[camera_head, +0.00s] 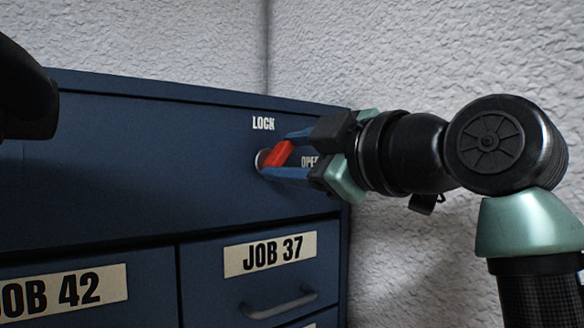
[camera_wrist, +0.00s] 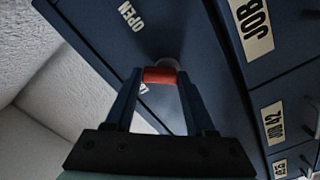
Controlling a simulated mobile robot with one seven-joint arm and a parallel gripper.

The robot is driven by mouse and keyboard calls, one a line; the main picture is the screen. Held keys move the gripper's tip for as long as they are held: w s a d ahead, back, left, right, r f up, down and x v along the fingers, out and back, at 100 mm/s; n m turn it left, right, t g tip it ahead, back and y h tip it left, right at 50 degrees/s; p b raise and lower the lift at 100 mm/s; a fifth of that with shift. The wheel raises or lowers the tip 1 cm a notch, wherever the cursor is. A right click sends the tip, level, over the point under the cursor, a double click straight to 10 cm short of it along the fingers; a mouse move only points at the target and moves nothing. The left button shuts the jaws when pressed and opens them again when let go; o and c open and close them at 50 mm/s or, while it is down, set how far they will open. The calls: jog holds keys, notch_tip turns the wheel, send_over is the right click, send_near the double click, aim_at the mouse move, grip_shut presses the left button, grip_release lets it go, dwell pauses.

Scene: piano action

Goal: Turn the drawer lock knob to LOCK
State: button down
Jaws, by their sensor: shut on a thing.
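The red lock knob (camera_head: 280,153) sits on a pale round base on the upper front of the dark blue cabinet (camera_head: 150,150). The LOCK label (camera_head: 263,124) is above it and the OPEN label (camera_head: 309,161) is to its right, partly hidden by my gripper. The knob's bar slants up to the right, between the two labels. My gripper (camera_head: 277,156) reaches in from the right, shut on the knob with one blue finger on each side. In the wrist view the red knob (camera_wrist: 160,75) lies between both fingertips.
Below are drawers labelled JOB 37 (camera_head: 270,254) and JOB 42 (camera_head: 65,294); the JOB 37 drawer has a protruding handle (camera_head: 278,303). A rough white wall (camera_head: 400,50) stands behind the cabinet, with open space at its right side.

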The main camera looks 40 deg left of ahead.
jog(key=n+b, duration=0.1)
jog(key=n, duration=0.3)
jog(key=shift+s+a, duration=0.1)
jog(key=shift+s, duration=0.1)
jog(key=shift+s+r+n+b, duration=0.1)
jog(key=shift+n+b, duration=0.25)
jog(key=shift+n, duration=1.45)
jog(key=shift+c, duration=1.2)
grip_release()
jog(key=shift+s, duration=0.1)
